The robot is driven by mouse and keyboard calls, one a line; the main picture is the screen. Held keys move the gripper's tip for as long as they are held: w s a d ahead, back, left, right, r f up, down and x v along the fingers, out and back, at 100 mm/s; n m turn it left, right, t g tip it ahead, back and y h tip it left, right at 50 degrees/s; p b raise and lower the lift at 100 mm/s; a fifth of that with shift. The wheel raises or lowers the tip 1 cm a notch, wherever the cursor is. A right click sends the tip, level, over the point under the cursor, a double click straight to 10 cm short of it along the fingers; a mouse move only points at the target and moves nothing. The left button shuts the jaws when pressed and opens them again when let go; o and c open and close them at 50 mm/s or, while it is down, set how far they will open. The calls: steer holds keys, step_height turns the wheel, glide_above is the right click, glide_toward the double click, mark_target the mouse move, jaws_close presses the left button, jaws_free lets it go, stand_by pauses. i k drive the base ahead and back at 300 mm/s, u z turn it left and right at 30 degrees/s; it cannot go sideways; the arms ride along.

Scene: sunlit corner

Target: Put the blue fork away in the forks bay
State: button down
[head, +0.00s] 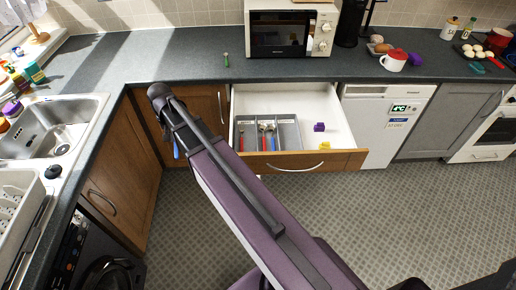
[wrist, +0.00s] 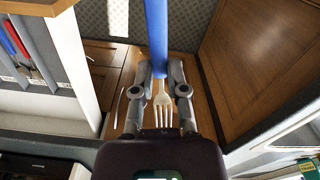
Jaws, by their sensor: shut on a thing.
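The blue fork (wrist: 156,35) is in my gripper (wrist: 160,88). In the wrist view the fingers close on it near where the blue handle meets the metal, with the tines pointing toward the wrist. In the head view a bit of its blue handle (head: 176,150) shows beside my arm, left of the open drawer; my fingers are hidden there. The grey cutlery tray (head: 288,120) lies in the drawer's left part. Red- and blue-handled cutlery lies in its left and middle bays; the right bay looks empty. I cannot tell which bay is for forks.
The open drawer (head: 335,160) also holds a purple item (head: 319,127) and a yellow item (head: 324,146). Its white side wall (wrist: 75,50) shows left in the wrist view. A wooden cabinet door (wrist: 255,60) is on the right. A green-handled utensil (head: 226,60) lies on the counter.

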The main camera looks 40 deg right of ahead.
mark_target(250, 140)
steer(key=k, duration=1.35)
steer(key=z, duration=0.55)
steer(key=i, duration=1)
steer(key=u, duration=0.05)
